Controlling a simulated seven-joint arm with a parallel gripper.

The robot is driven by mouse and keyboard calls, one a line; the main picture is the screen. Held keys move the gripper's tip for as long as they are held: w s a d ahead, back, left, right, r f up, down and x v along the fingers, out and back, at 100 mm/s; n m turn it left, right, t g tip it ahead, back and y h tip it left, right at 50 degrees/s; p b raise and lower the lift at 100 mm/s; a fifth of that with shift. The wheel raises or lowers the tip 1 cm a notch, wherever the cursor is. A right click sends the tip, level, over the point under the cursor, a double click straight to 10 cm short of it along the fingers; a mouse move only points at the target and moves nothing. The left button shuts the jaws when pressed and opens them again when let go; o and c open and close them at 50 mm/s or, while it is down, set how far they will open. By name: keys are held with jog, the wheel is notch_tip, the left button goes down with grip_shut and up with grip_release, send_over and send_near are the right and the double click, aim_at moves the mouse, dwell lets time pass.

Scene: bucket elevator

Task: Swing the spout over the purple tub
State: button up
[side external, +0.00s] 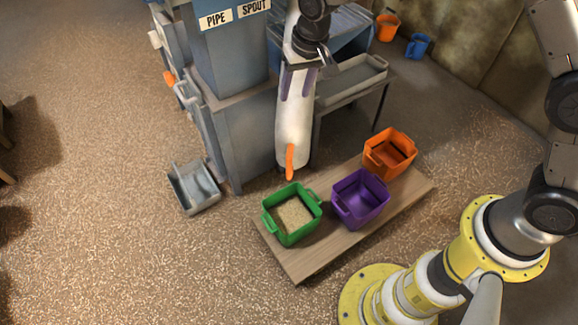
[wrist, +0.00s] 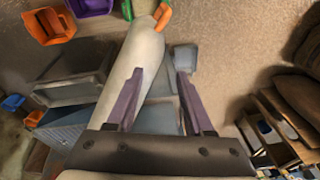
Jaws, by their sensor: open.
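The white spout (side external: 293,130) hangs down from the blue-grey elevator, with an orange handle (side external: 290,162) at its lower end. Its end lies by the back edge of the green tub (side external: 268,226), which holds grain. The purple tub (side external: 361,213) stands to the right of the green one and looks empty.
An orange tub (side external: 390,140) stands right of the purple one on a wooden board (side external: 302,268). A grey trough (side external: 352,82) sits behind the spout, and a grey scoop-like bin (side external: 194,187) lies on the floor. The floor in front is open.

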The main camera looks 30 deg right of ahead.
jog(key=n+g, duration=0.1)
jog(key=g, duration=0.1)
send_over(288, 170)
jog(key=shift+h, duration=0.4)
jog(key=f, duration=1.2)
jog(key=shift+w+d, duration=0.3)
jog(key=shift+d, duration=0.05)
notch_tip(288, 170, down, 13)
jog(key=shift+f, duration=0.1)
jog(key=shift+c, duration=0.4)
jog(key=c, duration=0.7)
jog(key=shift+w+a, duration=0.1)
grip_shut()
